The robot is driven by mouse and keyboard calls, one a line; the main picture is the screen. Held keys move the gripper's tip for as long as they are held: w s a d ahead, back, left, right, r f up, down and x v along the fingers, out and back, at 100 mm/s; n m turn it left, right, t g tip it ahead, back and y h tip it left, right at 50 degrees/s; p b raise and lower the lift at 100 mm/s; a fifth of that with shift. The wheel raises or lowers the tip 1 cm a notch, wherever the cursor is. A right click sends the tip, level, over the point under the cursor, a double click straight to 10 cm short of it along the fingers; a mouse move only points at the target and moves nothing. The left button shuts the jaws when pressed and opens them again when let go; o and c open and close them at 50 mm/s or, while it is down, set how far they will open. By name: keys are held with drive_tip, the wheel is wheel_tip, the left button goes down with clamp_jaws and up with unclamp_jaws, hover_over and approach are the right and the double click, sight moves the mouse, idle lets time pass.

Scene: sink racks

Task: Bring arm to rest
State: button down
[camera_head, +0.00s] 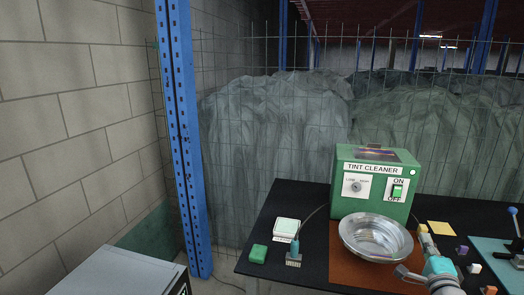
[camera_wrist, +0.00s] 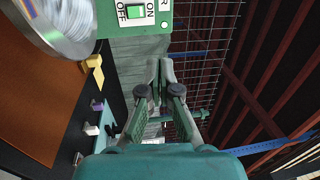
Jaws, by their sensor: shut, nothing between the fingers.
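My gripper (camera_wrist: 160,68) is in the wrist view, its two fingers together with nothing between them. It points past the edge of the green tint cleaner box (camera_wrist: 135,14), whose ON/OFF switch shows at the top of that view. In the head view a teal and grey part at the lower right looks like my arm, in front of the metal bowl; I cannot make out the fingertips there. The green tint cleaner (camera_head: 372,185) stands on the black table (camera_head: 300,205). The metal bowl (camera_head: 376,237) sits in front of it.
A green block (camera_head: 258,254), a white square dish (camera_head: 286,229) and a brush (camera_head: 294,255) lie at the table's left. Small blocks and a teal mat (camera_head: 497,253) are at the right. A blue post (camera_head: 178,140) and wire mesh stand behind. A grey cabinet (camera_head: 124,275) is lower left.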

drive_tip(key=s+a+f+n+g+y, duration=0.1)
drive_tip(key=s+a+f+n, duration=0.3)
drive_tip(key=s+a+f, duration=0.6)
drive_tip(key=s+a+f+n+g+y, duration=0.1)
drive_tip(key=s+a+f+n, duration=0.3)
drive_tip(key=s+a+f, duration=0.5)
drive_tip(key=s+a+n+y, duration=0.1)
drive_tip(key=s+n, duration=0.3)
drive_tip(key=s, duration=0.7)
drive_tip(key=s+a+r+n+g+y, duration=0.1)
drive_tip(key=s+a+n, duration=0.3)
drive_tip(key=s, duration=0.7)
drive_tip(key=s+a+r+n+g+y, duration=0.1)
drive_tip(key=s+a+n, duration=0.2)
drive_tip(key=s, duration=0.8)
drive_tip(key=shift+s+a+n, duration=0.15)
drive_tip(key=shift+s+n, duration=0.2)
drive_tip(key=shift+n, duration=0.65)
